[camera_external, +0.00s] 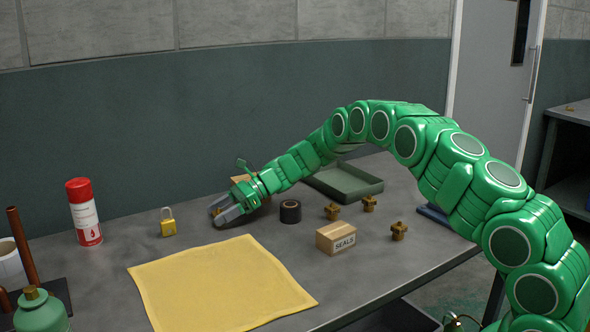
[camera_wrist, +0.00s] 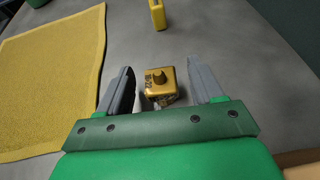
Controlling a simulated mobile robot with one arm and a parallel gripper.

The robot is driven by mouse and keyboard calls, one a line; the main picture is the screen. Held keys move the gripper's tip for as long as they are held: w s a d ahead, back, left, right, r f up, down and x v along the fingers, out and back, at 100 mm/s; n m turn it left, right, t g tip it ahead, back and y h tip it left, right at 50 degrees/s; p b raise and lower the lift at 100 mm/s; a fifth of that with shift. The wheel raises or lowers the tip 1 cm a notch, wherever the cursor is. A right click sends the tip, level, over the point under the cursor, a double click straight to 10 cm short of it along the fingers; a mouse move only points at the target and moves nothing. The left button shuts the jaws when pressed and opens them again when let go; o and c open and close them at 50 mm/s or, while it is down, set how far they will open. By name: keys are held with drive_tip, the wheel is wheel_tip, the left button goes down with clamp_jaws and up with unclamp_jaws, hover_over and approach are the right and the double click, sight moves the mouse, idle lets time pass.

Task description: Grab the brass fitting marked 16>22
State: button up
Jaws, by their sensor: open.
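A brass fitting (camera_wrist: 160,88) with a short stub on top stands on the table between my gripper's (camera_wrist: 159,68) two grey fingers in the wrist view. There is a gap on each side of it, so the open fingers do not touch it. Dark marks show on its side but are too small to read surely. In the external view my gripper (camera_external: 226,211) is low at the tabletop, and its fingers mostly hide this fitting. Three other brass fittings (camera_external: 332,211), (camera_external: 369,204), (camera_external: 398,231) stand farther right; their markings cannot be read.
A yellow padlock (camera_external: 168,224) stands left of my gripper, and a yellow cloth (camera_external: 215,285) lies in front. A black tape roll (camera_external: 290,211), a SEALS box (camera_external: 336,238) and a green tray (camera_external: 343,184) are to the right. A red-and-white can (camera_external: 84,213) stands at left.

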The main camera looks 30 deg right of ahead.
drive_tip(key=shift+x, duration=1.2)
drive_tip(key=shift+r, duration=0.1)
drive_tip(key=c, duration=1.1)
